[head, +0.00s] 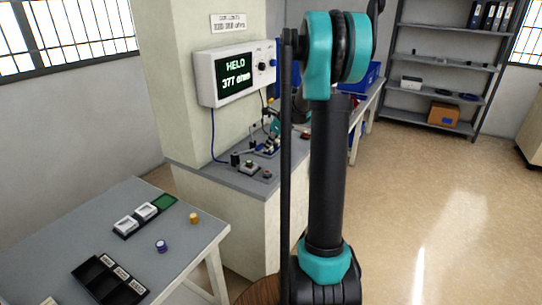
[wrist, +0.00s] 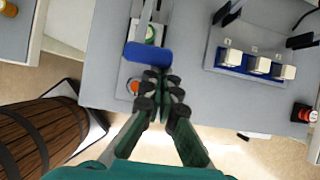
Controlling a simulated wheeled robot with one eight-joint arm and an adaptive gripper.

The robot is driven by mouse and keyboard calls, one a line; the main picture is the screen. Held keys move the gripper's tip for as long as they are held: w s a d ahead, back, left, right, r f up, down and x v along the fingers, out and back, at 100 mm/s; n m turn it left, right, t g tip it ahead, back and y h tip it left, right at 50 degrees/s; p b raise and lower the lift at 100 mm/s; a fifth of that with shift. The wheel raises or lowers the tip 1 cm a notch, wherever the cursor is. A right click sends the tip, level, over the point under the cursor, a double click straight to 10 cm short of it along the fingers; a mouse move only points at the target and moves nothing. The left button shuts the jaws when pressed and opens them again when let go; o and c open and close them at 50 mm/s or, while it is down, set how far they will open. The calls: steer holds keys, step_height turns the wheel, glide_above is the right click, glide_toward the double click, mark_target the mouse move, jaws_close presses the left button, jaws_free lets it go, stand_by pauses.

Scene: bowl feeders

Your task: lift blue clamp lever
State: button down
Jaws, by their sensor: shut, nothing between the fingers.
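The blue clamp lever (wrist: 148,53) shows in the wrist view as a thick blue handle lying crosswise at the end of a pale metal bar. My gripper (wrist: 163,80) is shut with nothing between its dark fingertips. The fingertips are just below the lever's right half in the picture; whether they touch it I cannot tell. A green-centred round part (wrist: 152,34) sits just above the handle, and an orange button (wrist: 134,88) lies left of the fingertips. In the head view the clamp area on the grey bench is small and partly hidden by my arm.
A blue holder with white blocks (wrist: 259,65) and a red button (wrist: 304,113) are to the right. A wooden barrel (wrist: 42,135) stands lower left. In the head view, a meter (head: 238,74) hangs above the bench (head: 228,178); a side table (head: 75,225) holds trays and small spools.

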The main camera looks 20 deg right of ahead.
steer(key=w+a+r+g+h, duration=0.3)
steer(key=w+a+r, duration=0.3)
steer(key=r, duration=0.2)
steer(key=shift+w+a+g+h, duration=0.15)
steer(key=shift+g+h, duration=0.15)
steer(key=shift+r, duration=0.1)
stand_by(0.4)
step_height(320, 180, up, 12)
steer(key=shift+s+d, duration=0.3)
stand_by(0.4)
